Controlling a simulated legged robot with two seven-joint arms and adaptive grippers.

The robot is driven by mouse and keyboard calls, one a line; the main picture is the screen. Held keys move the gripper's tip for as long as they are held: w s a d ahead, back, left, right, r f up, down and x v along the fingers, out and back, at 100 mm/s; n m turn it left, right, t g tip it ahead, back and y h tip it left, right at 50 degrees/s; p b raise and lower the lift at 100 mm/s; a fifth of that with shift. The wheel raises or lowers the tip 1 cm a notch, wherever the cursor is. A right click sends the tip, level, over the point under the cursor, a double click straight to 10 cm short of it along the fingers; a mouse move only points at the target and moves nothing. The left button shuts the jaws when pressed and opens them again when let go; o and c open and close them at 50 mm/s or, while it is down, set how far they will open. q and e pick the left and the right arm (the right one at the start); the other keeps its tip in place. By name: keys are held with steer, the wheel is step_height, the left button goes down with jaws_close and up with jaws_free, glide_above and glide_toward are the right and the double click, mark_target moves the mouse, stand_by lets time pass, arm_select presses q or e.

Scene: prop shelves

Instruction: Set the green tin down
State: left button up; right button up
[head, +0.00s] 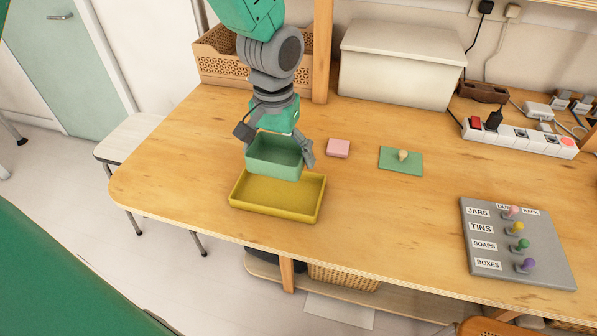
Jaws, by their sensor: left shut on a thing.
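The green tin (273,170) is an open-topped rectangular box. My left gripper (278,148) comes down from above and is shut on it, with a finger at each side. The tin appears upright, over the back part of a shallow yellow tray (283,214). It hides the tray's back edge, and I cannot tell whether it touches the tray. The visible part of the tray is empty. A flat green lid (387,161) with a pale knob lies on the table to the right. My right gripper is not in view.
A pink block (338,148) lies just right of the gripper. A grey labelled board (482,238) with coloured pegs is at the right. A white box (398,66), a wooden crate (212,62) and a power strip (520,137) stand behind. The table between tray and board is clear.

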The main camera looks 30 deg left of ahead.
arm_select(q)
steer(key=b, duration=0.1)
glide_above(279, 191)
step_height(279, 191, down, 5)
steer(key=shift+s+a, duration=0.1)
steer(key=shift+f, duration=0.4)
steer(key=shift+d+f+b, duration=0.2)
steer(key=shift+f, duration=0.75)
steer(key=shift+d+f+b, duration=0.2)
steer(key=shift+f, duration=0.7)
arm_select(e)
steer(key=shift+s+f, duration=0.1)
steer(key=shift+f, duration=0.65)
arm_select(q)
steer(key=shift+a, duration=0.1)
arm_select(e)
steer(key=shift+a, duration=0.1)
arm_select(q)
steer(key=o, duration=0.9)
steer(key=shift+a, duration=0.1)
steer(key=shift+c, duration=0.2)
steer(key=shift+a, duration=0.1)
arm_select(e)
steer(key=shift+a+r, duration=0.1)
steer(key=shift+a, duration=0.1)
